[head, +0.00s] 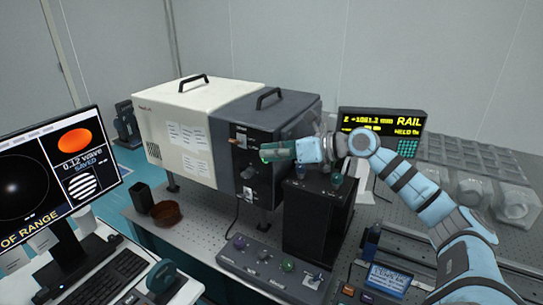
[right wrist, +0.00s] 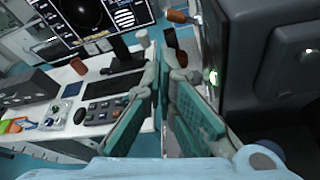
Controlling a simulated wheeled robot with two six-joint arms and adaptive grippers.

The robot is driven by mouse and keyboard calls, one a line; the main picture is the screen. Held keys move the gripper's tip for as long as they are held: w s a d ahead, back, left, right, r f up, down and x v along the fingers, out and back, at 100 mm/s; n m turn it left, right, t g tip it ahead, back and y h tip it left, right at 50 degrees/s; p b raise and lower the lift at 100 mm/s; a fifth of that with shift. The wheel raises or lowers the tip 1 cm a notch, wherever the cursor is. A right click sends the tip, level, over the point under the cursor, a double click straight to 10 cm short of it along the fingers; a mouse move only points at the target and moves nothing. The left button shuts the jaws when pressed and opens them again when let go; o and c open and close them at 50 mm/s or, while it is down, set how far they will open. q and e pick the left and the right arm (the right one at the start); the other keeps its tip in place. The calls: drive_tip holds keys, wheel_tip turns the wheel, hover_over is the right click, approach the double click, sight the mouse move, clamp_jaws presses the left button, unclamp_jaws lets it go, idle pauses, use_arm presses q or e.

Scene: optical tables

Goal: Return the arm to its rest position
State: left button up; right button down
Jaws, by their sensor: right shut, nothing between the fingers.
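My right arm (head: 432,200) comes in from the right, light blue with dark joint bands. It reaches left across the front of the dark grey instrument box (head: 290,108). My right gripper (head: 272,153) has teal fingers and is shut and empty, in front of the box's control face. In the right wrist view the gripper (right wrist: 168,75) shows its teal fingers close together with nothing held. A small lit green spot (right wrist: 213,77) on the box shows right of the fingers. I cannot tell whether the fingers touch the box. My left gripper is not in view.
A black block (head: 307,222) with knobs stands below the arm. A knob panel (head: 268,270) lies in front of it. A yellow-lettered RAIL display (head: 382,122) and grey trays (head: 480,165) are behind the arm. A brown bowl (head: 166,213) and a monitor (head: 55,175) are on the left.

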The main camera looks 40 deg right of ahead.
drive_tip(key=shift+w+a, duration=0.1)
drive_tip(key=shift+w, duration=0.15)
drive_tip(key=shift+s, duration=0.15)
